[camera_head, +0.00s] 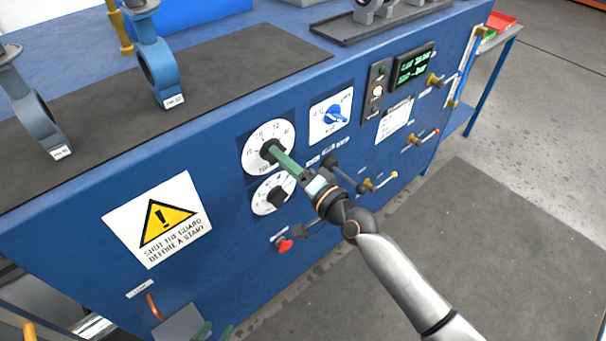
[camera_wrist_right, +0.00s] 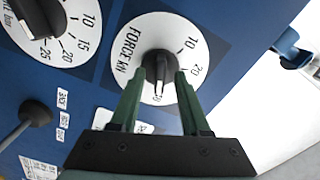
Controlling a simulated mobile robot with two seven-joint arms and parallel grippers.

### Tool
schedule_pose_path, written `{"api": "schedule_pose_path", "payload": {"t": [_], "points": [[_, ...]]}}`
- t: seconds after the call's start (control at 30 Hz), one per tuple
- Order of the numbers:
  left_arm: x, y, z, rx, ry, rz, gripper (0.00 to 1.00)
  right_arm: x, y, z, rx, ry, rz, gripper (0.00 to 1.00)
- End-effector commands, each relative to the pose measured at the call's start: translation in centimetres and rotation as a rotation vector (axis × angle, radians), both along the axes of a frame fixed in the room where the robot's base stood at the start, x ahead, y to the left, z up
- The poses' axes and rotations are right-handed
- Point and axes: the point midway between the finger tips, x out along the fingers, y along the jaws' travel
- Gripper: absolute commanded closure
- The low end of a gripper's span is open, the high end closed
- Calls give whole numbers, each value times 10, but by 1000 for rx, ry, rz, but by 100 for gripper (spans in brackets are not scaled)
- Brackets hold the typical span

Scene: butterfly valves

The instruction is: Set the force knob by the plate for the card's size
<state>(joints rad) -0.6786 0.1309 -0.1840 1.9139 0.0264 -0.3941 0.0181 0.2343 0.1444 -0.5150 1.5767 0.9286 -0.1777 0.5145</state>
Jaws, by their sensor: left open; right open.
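The force knob is a black knob (camera_wrist_right: 160,68) on a round white dial marked FORCE kN (camera_wrist_right: 150,28), also the upper dial in the head view (camera_head: 257,133). Its white mark points down in the wrist view. My right gripper (camera_wrist_right: 158,78) is open, its green fingers on either side of the knob; I cannot tell whether they touch it. It reaches the dial in the head view (camera_head: 280,158). My left gripper (camera_head: 215,331) is open, low at the bottom edge, partly cut off. A white printed plate (camera_head: 395,119) sits under the lit display (camera_head: 414,66); its text is too small to read.
A second dial in bar (camera_wrist_right: 68,48) sits below the force dial. A blue selector knob (camera_head: 334,114), a red button (camera_head: 284,245) and several levers share the panel. Butterfly valves (camera_head: 158,68) stand on the dark mat above. A warning sign (camera_head: 158,219) is at left.

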Motion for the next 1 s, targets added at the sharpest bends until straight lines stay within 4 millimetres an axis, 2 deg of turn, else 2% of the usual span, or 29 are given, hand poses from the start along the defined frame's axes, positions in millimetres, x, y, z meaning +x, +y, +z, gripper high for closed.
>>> {"api": "schedule_pose_path", "payload": {"t": [0.3, 0.5, 0.7, 1.0], "points": [[0, 0, 0, 0, 0, 0, 50, -52, -38, -2, -4, 2, 0, 54], [0, 0, -3, 0, 0, 0, 50, -80, -58, -2, -3, 2, 0, 54], [0, 0, -4, 0, 0, 0, 50, -92, -66, -1, -2, 2, 1, 54], [0, 0, -4, 0, 0, 0, 50, -93, -67, 0, -1, 1, 1, 54]]}}
